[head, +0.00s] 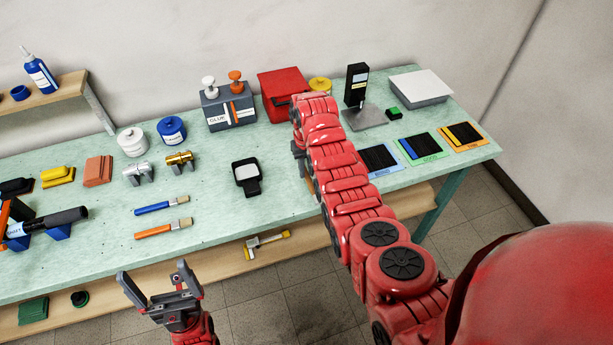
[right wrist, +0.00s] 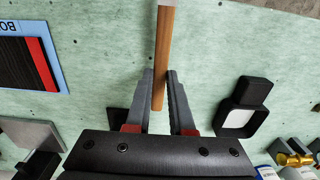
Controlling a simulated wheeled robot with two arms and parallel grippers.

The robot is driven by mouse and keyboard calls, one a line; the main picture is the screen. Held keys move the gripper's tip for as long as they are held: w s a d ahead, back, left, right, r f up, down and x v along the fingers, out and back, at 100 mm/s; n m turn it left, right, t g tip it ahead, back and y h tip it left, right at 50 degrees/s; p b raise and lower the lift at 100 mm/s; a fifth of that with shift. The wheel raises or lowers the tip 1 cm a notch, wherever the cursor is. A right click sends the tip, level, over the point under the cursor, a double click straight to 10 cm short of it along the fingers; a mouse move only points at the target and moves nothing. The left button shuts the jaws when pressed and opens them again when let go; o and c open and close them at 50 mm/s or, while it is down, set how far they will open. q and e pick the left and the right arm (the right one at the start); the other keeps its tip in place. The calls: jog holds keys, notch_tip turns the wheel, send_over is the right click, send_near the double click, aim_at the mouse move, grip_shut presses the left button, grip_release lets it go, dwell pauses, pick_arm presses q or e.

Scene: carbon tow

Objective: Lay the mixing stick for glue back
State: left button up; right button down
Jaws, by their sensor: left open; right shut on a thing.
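A brown wooden mixing stick (right wrist: 163,50) is between the fingers of my right gripper (right wrist: 160,74) in the right wrist view. It points away from the palm, over the green worktop. In the head view a small part of the stick (head: 310,186) shows beside my right arm, which hides most of that gripper. Whether the stick touches the worktop, I cannot tell. The grey box marked GLUE (head: 230,108), with a white and an orange knob, stands at the back, left of the right arm. My left gripper (head: 152,270) is open and empty, in front of the bench.
A black device with a pale screen (head: 246,177) lies left of the stick. A red box (head: 283,92) stands behind my right arm. Colored trays (head: 422,148) lie to the right. Two brushes (head: 163,229) lie at left. Worktop (head: 215,220) near the front middle is clear.

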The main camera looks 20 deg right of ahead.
aim_at(306, 174)
jog(key=shift+f+p, duration=0.25)
jog(key=shift+p, duration=0.05)
jog(key=shift+f, duration=0.9)
jog(key=shift+w+f+p, duration=0.1)
jog(key=shift+f+p, duration=0.2)
jog(key=shift+f, duration=0.3)
jog(key=shift+f, duration=0.15)
jog(key=c, duration=0.8)
grip_release()
